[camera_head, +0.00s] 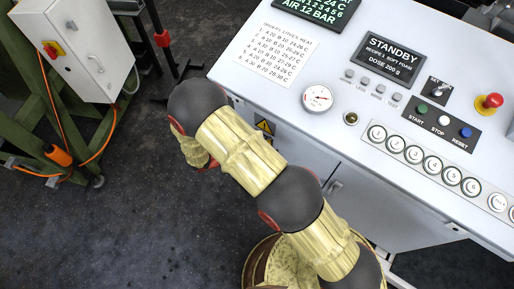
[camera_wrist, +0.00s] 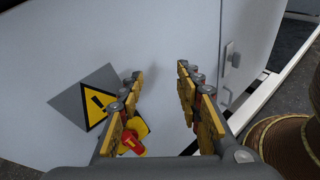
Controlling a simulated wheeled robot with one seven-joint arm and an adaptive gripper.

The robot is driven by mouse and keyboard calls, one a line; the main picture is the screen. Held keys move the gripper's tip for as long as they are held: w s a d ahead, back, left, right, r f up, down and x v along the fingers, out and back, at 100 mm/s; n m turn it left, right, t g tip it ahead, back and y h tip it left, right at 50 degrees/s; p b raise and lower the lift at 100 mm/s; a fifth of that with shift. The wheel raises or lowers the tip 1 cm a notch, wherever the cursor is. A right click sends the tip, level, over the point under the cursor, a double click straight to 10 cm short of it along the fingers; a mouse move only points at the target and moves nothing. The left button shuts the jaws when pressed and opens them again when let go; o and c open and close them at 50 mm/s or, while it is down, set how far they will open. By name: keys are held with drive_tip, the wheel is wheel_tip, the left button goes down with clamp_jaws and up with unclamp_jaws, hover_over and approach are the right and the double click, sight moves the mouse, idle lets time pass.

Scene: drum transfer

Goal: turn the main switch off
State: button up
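In the wrist view a red rotary handle (camera_wrist: 132,144) on a yellow plate (camera_wrist: 141,126) is on the pale cabinet panel, below a yellow warning triangle (camera_wrist: 97,103). The left finger covers part of the switch, and the handle looks slanted. My gripper (camera_wrist: 160,76) is open, its two fingers wide apart with nothing between the tips. The switch lies by the left finger, not centred between the fingers. I cannot tell whether they touch. In the head view my arm hides the switch and most of my gripper; the warning triangle (camera_head: 265,127) shows beside the arm.
A console (camera_head: 330,60) has buttons, a gauge (camera_head: 317,97), a STANDBY display (camera_head: 390,59) and a red mushroom button (camera_head: 490,102). A white box (camera_head: 80,45) with another red-and-yellow switch (camera_head: 53,50) stands on a green frame at left. Dark floor (camera_head: 140,210) is clear between.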

drive_tip(key=w+a+f+n+t+y+b, duration=0.1)
drive_tip(key=a+f+n+t, duration=0.35)
drive_tip(key=f, duration=0.35)
drive_tip(key=w+a+f+n+t+y, duration=0.2)
drive_tip(key=a+f+n+t, duration=0.25)
drive_tip(key=f, duration=0.35)
drive_tip(key=b+x, duration=0.1)
drive_tip(key=x, duration=0.7)
drive_tip(key=shift+s+d+r+b, duration=0.35)
drive_tip(key=shift+d+r+b, duration=0.05)
drive_tip(key=shift+c, duration=1)
clamp_jaws()
